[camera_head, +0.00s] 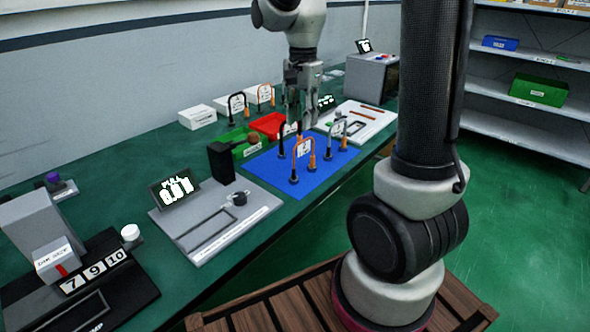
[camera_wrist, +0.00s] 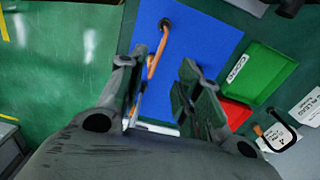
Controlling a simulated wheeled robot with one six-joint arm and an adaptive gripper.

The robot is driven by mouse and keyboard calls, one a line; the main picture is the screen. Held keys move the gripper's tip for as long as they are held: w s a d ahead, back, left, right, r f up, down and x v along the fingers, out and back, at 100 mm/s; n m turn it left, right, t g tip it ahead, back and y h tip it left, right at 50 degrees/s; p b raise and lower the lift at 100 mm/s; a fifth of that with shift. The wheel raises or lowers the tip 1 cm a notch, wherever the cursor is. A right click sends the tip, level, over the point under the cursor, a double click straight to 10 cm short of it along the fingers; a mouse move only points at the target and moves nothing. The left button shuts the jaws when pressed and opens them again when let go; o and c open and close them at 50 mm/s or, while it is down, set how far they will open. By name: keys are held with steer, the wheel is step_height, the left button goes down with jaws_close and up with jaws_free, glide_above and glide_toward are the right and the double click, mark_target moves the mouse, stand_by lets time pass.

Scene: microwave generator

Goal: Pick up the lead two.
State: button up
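Several arched leads with white tags stand on the blue mat (camera_head: 262,172). An orange lead (camera_head: 303,146) is at the front, a dark lead end (camera_head: 281,147) is beside it, and a grey lead (camera_head: 339,125) stands to the right. The tags are too small to read, so I cannot tell which is lead two. My gripper (camera_head: 300,122) points down above the back of the mat. In the wrist view my gripper (camera_wrist: 158,72) is open, with an orange lead (camera_wrist: 157,50) visible between the fingers, below them; I see no grip on it.
A green bin (camera_head: 240,142) and red bin (camera_head: 270,125) lie behind the mat. More leads (camera_head: 237,104) stand by white boxes (camera_head: 198,116). A scale (camera_head: 215,215) with display and a black block (camera_head: 221,162) are left. Grey shelves (camera_head: 530,125) stand right.

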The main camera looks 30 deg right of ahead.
mark_target(303, 139)
steer(key=shift+m, duration=0.4)
steer(key=shift+f, duration=0.25)
step_height(303, 139, down, 7)
steer(key=shift+s+d+f, duration=0.1)
steer(key=shift+f, duration=0.05)
jaws_close()
